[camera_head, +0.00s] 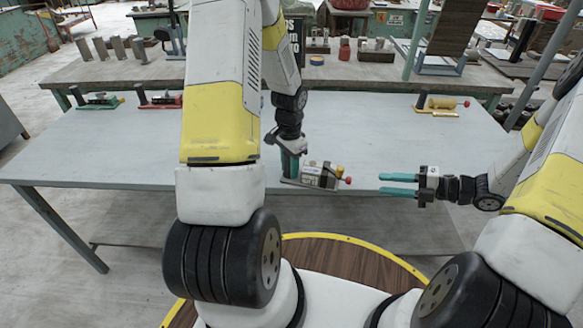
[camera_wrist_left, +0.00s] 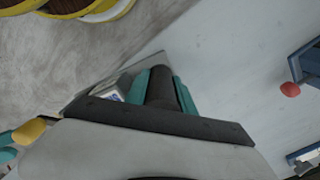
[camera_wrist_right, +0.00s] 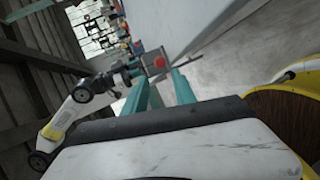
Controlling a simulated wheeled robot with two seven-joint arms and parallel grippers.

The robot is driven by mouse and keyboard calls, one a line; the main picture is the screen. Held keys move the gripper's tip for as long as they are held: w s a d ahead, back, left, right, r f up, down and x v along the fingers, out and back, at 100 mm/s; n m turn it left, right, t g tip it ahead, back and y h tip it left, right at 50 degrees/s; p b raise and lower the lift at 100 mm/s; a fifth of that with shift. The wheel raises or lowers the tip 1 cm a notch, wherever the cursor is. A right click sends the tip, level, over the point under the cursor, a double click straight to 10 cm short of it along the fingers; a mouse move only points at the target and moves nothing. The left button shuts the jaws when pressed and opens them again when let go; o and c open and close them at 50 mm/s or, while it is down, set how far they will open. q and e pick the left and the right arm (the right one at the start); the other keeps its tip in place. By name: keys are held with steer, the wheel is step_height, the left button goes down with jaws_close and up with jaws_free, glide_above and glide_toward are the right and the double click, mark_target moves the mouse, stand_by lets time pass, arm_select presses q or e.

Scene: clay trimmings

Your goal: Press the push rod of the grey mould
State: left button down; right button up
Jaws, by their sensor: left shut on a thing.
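The grey mould (camera_head: 318,177) lies near the front edge of the pale table. A red ball (camera_head: 348,180) is at its right end, on the push rod, and a yellow knob (camera_head: 339,170) stands above. My left gripper (camera_head: 290,172) points down at the mould's left end. Its teal fingers are closed around a dark cylindrical part (camera_wrist_left: 161,88) in the left wrist view. My right gripper (camera_head: 381,184) is open and empty, right of the red ball and apart from it, fingers pointing at it. In the right wrist view the red ball (camera_wrist_right: 160,62) shows between the fingers.
A green mould (camera_head: 98,101) and a red mould (camera_head: 160,101) lie at the table's back left. A yellow mould (camera_head: 440,105) lies at the back right. A blue object (camera_wrist_left: 308,63) with a red ball shows in the left wrist view. The table (camera_head: 400,140) is clear around the right gripper.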

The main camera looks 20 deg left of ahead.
jaws_close()
steer(key=w+d+r+n+g+h, duration=0.1)
steer(key=d+n, duration=0.1)
steer(key=n, duration=0.8)
steer(key=w+d+r+n+g+h, duration=0.1)
steer(key=d+r+n, duration=0.1)
steer(key=n, duration=0.9)
steer(key=shift+w+d+r+g, duration=0.2)
steer(key=shift+d+r+g, duration=0.1)
steer(key=shift+d, duration=0.3)
